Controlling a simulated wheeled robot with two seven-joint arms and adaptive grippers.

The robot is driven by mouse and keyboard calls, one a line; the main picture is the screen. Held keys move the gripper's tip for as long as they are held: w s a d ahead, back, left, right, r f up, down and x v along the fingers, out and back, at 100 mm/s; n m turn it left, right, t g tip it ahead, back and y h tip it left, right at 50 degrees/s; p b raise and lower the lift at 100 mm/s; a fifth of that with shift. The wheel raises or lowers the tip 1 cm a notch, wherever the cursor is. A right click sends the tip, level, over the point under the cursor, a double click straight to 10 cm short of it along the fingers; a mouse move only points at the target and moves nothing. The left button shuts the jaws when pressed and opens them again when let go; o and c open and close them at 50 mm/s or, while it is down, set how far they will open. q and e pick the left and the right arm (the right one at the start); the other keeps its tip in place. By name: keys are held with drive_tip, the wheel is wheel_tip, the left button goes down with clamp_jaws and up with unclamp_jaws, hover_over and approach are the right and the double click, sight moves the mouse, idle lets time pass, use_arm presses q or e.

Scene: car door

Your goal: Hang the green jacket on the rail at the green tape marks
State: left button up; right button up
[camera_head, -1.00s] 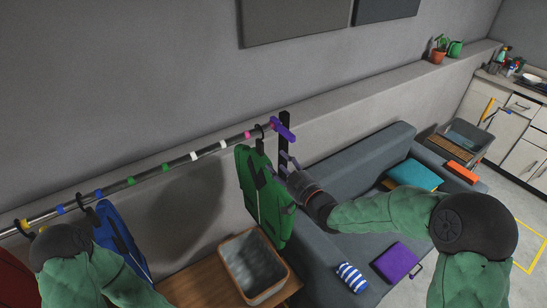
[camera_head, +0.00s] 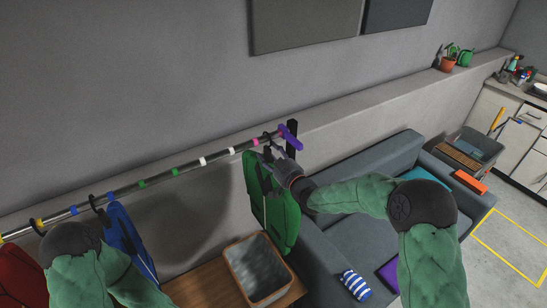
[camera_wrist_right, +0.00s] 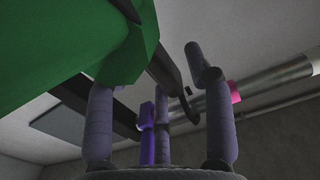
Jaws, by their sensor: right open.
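The green jacket (camera_head: 274,212) hangs on a dark hanger near the right end of the metal rail (camera_head: 218,155), between the pink and purple marks. Two green tape marks (camera_head: 142,184) sit further left along the rail, with bare rail between them. My right gripper (camera_head: 272,157) is open at the top of the jacket, just under the rail. In the right wrist view, its fingers (camera_wrist_right: 155,100) stand around the dark hanger (camera_wrist_right: 172,78), beside the green jacket (camera_wrist_right: 60,45). I cannot tell whether they touch it. My left arm shows at lower left, but its gripper is not visible.
A blue jacket (camera_head: 130,243) and a red jacket (camera_head: 18,278) hang at the left of the rail. A wooden bench (camera_head: 205,288) with a grey bin (camera_head: 258,268) stands below. A grey sofa (camera_head: 345,245) is at right. The rail's middle is free.

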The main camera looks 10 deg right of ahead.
clamp_jaws()
drive_tip(key=shift+r, duration=0.1)
